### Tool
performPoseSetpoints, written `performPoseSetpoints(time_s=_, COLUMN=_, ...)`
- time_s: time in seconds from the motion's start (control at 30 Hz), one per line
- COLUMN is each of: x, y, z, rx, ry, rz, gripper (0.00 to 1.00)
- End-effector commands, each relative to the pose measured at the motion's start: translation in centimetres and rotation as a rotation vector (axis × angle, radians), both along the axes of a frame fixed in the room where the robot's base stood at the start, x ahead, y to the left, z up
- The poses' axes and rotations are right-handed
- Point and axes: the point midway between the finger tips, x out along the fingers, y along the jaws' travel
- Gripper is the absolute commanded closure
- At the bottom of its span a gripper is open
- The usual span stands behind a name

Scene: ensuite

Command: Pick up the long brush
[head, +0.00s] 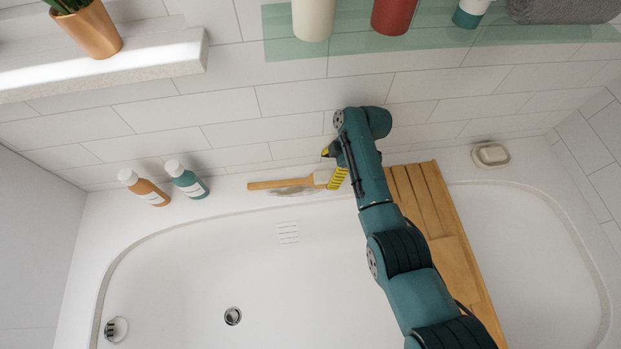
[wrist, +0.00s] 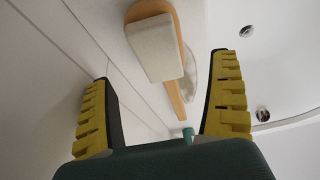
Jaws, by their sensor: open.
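The long brush (head: 282,184) lies on the back ledge of the bathtub, its wooden handle pointing left in the head view. Its bristle end is partly hidden by my gripper. In the wrist view the brush's pale bristle block (wrist: 153,47) and wooden back are seen from close up, between and beyond my fingers, with the handle running away. My gripper (head: 334,166) is at the brush's right end; in the wrist view my gripper (wrist: 163,85) shows its yellow-padded fingers spread apart with nothing between the pads. I cannot tell whether a finger touches the brush.
A wooden bath board (head: 430,205) spans the tub right of the brush. An orange bottle (head: 149,190) and a teal bottle (head: 187,180) stand on the ledge to the left. A soap dish (head: 490,155) sits at right. The tiled wall is close behind; a glass shelf (head: 345,58) is above.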

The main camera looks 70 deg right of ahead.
Motion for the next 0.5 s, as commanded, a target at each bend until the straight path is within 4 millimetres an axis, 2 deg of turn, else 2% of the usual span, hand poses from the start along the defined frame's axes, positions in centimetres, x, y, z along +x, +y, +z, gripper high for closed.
performPoseSetpoints(time_s=0.3, x=3.1, y=1.8, z=-0.2, rx=0.000, ry=0.000, rz=0.002, gripper=0.09)
performPoseSetpoints(time_s=0.4, x=3.6, y=2.1, z=-2.7, rx=0.003, ry=0.003, rz=0.001, gripper=0.09)
performPoseSetpoints(time_s=0.5, x=4.3, y=2.4, z=-4.4, rx=0.001, ry=0.002, rz=0.000, gripper=0.09)
